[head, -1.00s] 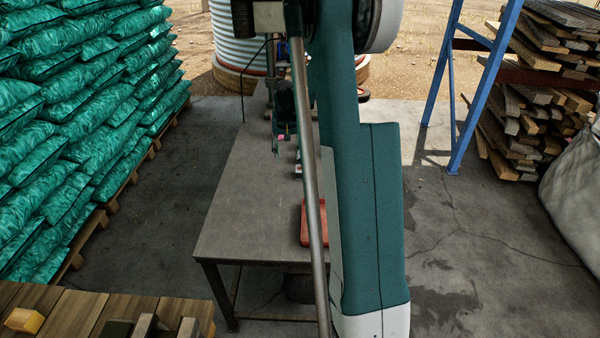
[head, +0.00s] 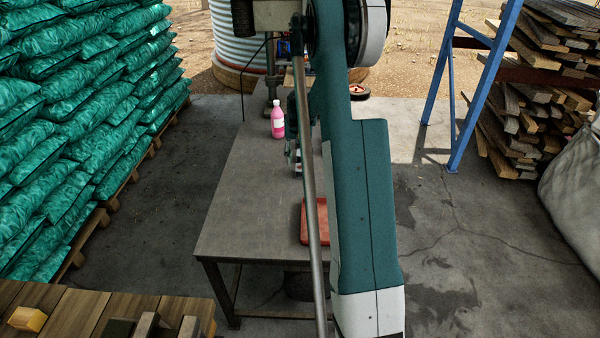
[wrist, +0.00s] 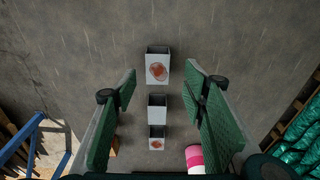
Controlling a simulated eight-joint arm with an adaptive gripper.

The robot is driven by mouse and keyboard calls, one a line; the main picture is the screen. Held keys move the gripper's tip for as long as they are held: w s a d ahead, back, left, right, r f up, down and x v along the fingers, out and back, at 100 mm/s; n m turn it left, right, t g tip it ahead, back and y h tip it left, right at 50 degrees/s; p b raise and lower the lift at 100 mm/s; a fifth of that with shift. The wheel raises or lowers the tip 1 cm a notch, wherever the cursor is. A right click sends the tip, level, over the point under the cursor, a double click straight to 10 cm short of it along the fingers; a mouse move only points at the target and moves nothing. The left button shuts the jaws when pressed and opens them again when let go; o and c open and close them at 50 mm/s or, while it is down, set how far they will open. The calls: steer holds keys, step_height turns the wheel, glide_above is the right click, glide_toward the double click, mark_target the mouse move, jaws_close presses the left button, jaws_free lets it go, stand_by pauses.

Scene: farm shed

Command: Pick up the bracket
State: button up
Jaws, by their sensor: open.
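In the wrist view, several small grey angular pieces lie in a line between my fingers. The farthest piece (wrist: 158,51) has a rust-red round patch, the middle piece (wrist: 158,115) is plain grey, and the nearest piece (wrist: 157,132) has a smaller red patch. They look like metal brackets, but I cannot tell which one is the bracket or whether any are joined. My gripper (wrist: 161,78) is open and empty above them, one green finger on each side. In the head view my gripper (head: 291,152) is partly hidden by my arm, over the table's right side.
A pink bottle with a white cap (head: 278,124) stands behind my gripper, and it shows close to the right finger in the wrist view (wrist: 194,158). A red tray (head: 304,222) lies nearer on the grey table (head: 245,210). The table's left part is clear.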

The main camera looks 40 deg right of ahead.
mark_target(300, 167)
steer(key=shift+w+d+f, duration=0.1)
steer(key=shift+d+f, duration=0.05)
steer(key=shift+f, duration=0.95)
steer(key=shift+f, duration=0.1)
steer(key=shift+w+d+f+b, duration=0.15)
steer(key=shift+f+b, duration=0.2)
steer(key=shift+f, duration=0.5)
steer(key=shift+d+f+b, duration=0.15)
steer(key=shift+f+b, duration=0.15)
steer(key=shift+f, duration=0.5)
steer(key=shift+w+d+f+b, duration=0.15)
steer(key=shift+f+b, duration=0.2)
steer(key=shift+f, duration=0.5)
steer(key=shift+s, duration=0.1)
steer(key=shift+c, duration=0.4)
steer(key=c, duration=0.9)
